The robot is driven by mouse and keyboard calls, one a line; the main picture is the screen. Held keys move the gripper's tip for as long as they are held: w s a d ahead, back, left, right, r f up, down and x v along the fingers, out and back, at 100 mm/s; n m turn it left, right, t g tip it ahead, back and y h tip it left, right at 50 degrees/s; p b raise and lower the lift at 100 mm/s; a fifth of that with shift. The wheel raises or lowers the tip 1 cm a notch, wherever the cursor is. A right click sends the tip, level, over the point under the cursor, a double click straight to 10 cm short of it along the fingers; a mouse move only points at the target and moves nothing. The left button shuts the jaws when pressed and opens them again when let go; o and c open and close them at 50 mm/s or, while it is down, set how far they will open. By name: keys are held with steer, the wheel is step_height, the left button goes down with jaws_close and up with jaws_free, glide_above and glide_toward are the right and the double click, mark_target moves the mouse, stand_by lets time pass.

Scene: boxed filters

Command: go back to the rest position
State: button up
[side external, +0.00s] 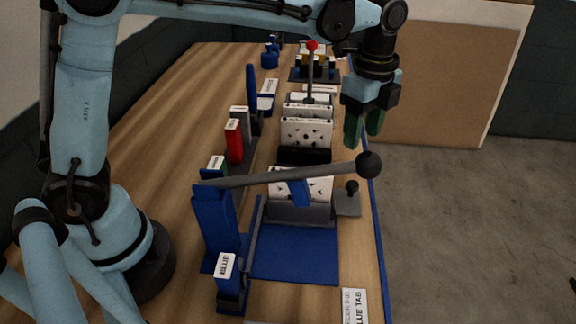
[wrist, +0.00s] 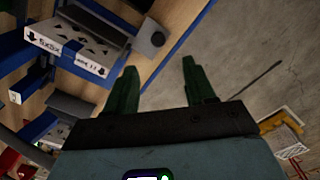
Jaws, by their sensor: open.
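My gripper (side external: 363,128) hangs from my arm above the right edge of the wooden table (side external: 150,120), pointing down. Its two green fingers are apart with nothing between them. In the wrist view the open fingers of my gripper (wrist: 160,82) show floor and the table's edge beyond them. A white boxed filter (side external: 318,186) with a blue tab sits in a grey holder in front of my gripper. The same box shows at the upper left of the wrist view (wrist: 75,58), with black arrows printed on it.
A grey lever (side external: 285,176) with a black ball (side external: 369,164) crosses in front of the box, close below my gripper. A red-knobbed upright rod (side external: 311,70) stands behind. More white boxes (side external: 306,132) and blue, red and green pieces line the table. Bare floor (side external: 470,220) lies to the right.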

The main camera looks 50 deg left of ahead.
steer(key=s+a+f+n+t, duration=0.1)
steer(key=s+a+n+t, duration=0.6)
steer(key=s+a+n, duration=0.5)
steer(key=s+n, duration=0.2)
steer(key=n, duration=0.4)
steer(key=shift+a, duration=0.3)
steer(key=shift+s, duration=0.1)
stand_by(0.7)
